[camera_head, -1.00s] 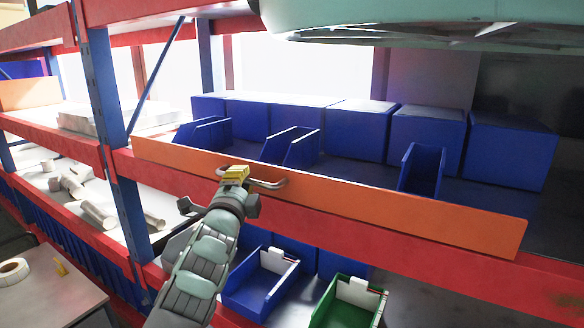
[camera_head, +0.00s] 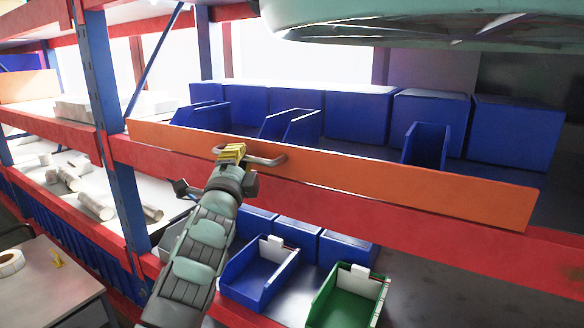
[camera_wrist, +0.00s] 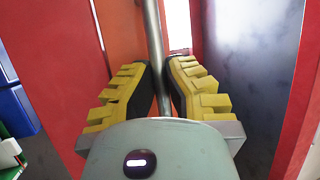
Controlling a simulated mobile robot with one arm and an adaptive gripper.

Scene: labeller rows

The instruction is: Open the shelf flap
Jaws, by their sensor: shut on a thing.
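The shelf flap (camera_head: 360,180) is a long orange board along the front of the middle shelf in the head view. It stands roughly upright, and its face also shows in the wrist view (camera_wrist: 122,35). A grey metal bar handle (camera_head: 268,159) is fixed to its left part. My gripper (camera_head: 230,154) is at the left part of this handle. In the wrist view, its yellow-and-black fingers (camera_wrist: 160,88) are shut around the handle bar (camera_wrist: 154,45). The fingers hide part of the handle.
Several blue bins (camera_head: 358,117) stand on the shelf behind the flap. A blue bin (camera_head: 240,285) and a green bin (camera_head: 325,300) sit below. A blue upright post (camera_head: 108,110) is left of the flap. A table (camera_head: 50,295) stands at lower left.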

